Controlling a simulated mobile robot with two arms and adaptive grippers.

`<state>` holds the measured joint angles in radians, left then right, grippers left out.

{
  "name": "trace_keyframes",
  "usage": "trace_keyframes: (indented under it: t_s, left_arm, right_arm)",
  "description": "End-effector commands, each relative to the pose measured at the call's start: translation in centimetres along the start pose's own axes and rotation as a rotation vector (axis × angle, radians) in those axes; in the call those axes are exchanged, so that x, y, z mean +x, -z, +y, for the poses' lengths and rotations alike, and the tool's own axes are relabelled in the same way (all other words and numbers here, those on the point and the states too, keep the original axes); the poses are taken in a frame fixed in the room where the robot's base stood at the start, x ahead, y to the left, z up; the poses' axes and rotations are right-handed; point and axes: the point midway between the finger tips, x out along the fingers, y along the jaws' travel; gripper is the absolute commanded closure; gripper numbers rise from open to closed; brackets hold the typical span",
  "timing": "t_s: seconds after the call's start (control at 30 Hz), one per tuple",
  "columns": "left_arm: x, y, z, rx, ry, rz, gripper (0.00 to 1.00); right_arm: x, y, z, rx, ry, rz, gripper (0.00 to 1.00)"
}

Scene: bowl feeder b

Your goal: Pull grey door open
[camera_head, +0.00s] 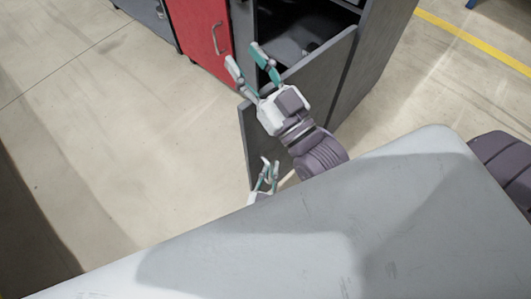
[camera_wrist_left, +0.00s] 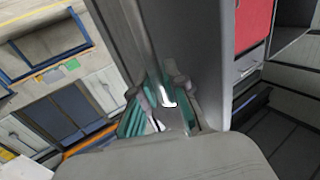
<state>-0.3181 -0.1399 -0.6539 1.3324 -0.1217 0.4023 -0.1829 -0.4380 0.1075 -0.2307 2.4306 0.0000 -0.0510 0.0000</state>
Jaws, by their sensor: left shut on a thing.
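The grey door (camera_head: 325,75) stands swung out from the grey cabinet (camera_head: 385,45) in the head view, with the dark inside showing behind it. My left gripper (camera_head: 270,167) is low at the door's front face, partly hidden by my own body. In the left wrist view my left gripper (camera_wrist_left: 163,105) is shut on the light metal handle (camera_wrist_left: 168,98) beside the tall grey panel. My right gripper (camera_head: 246,62) is above the door's top edge in the head view, its fingers apart and nothing seen between them.
A red cabinet front (camera_head: 203,38) with a metal handle stands left of the open grey cabinet. It also shows in the left wrist view (camera_wrist_left: 252,24). The concrete floor (camera_head: 110,160) left of the door is clear. A yellow floor line (camera_head: 470,40) runs at the right.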

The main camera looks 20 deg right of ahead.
Motion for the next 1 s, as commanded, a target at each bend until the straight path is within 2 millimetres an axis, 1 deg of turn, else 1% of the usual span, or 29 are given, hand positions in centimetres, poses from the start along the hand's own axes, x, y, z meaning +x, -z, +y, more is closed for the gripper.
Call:
trace_keyframes:
  t_s: [0.07, 0.4, 0.43, 0.57, 0.6, 0.87, 1.0]
  left_arm:
    - [0.1, 0.2, 0.3, 0.0, -0.004, 0.003, 1.0]
    - [0.1, 0.2, 0.4, 0.0, -0.005, 0.004, 1.0]
    - [0.1, 0.2, 0.3, 0.0, -0.005, 0.004, 0.86]
    - [0.1, 0.2, 0.3, 0.0, -0.004, 0.003, 0.64]
    - [0.1, 0.1, 0.3, 0.0, -0.003, 0.003, 0.63]
    - [0.0, 0.1, 0.2, 0.0, -0.002, 0.001, 0.63]
    - [-1.0, 0.0, 0.2, 0.0, -0.002, -0.001, 0.63]
  right_arm:
    - [0.0, -0.1, 0.0, -0.001, 0.0, -0.008, 0.6]
    - [0.0, -0.2, 0.0, -0.001, -0.001, -0.011, 0.6]
    - [0.0, -0.2, 0.0, -0.001, -0.001, -0.011, 0.6]
    - [0.0, -0.2, 0.0, -0.001, -0.001, -0.011, 0.6]
    - [0.0, -0.2, 0.0, -0.001, -0.001, -0.011, 0.6]
    - [0.0, -0.2, 0.0, 0.0, 0.0, -0.009, 0.6]
    - [0.0, -0.2, 0.0, 0.0, 0.001, -0.01, 0.6]
